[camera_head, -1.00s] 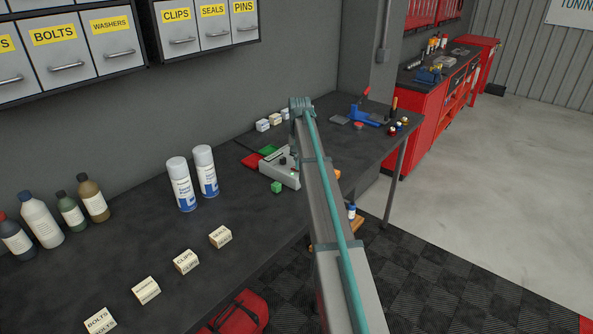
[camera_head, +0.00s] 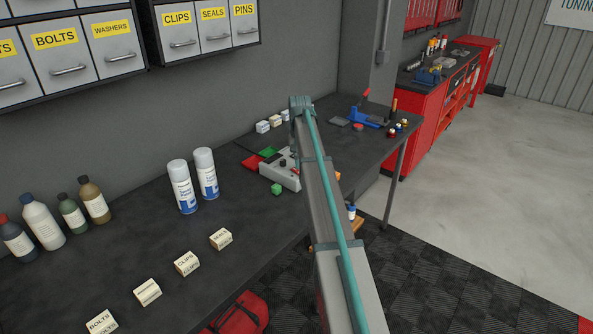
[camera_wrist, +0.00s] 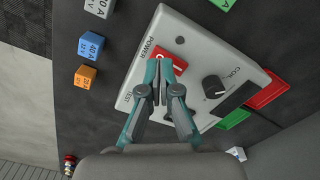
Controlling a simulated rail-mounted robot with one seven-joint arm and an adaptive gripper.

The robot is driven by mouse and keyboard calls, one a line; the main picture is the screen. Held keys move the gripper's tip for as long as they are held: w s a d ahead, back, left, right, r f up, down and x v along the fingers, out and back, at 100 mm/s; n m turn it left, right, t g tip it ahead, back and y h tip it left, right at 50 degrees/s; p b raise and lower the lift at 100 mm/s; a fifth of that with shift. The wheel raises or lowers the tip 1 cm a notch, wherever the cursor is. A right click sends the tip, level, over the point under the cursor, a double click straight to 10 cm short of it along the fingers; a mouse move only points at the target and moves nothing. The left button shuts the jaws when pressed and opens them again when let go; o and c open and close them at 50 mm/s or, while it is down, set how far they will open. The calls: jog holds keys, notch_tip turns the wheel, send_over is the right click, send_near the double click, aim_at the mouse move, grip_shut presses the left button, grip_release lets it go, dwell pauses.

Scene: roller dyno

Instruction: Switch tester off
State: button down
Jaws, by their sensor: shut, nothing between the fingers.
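The tester is a grey box (camera_wrist: 203,50) on the dark workbench, with a POWER label, a red switch (camera_wrist: 178,62) and a black knob (camera_wrist: 214,87). In the head view the tester (camera_head: 275,174) is partly hidden behind my arm. My gripper (camera_wrist: 159,84) is shut and empty in the wrist view. Its fingertips are over the panel at the red switch and cover part of it. I cannot tell whether they touch it. A white mark shows on the exposed upper part of the switch. In the head view my gripper is hidden behind the arm.
Beside the tester lie a red pad (camera_wrist: 270,90) and a green pad (camera_wrist: 233,118). A blue block (camera_wrist: 92,44), an orange block (camera_wrist: 86,76) and a green block (camera_head: 277,188) stand near it. Two spray cans (camera_head: 182,187) (camera_head: 206,173) stand to the left on the bench.

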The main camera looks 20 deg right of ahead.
jog(key=shift+r+p, duration=1.2)
jog(key=shift+r, duration=1.25)
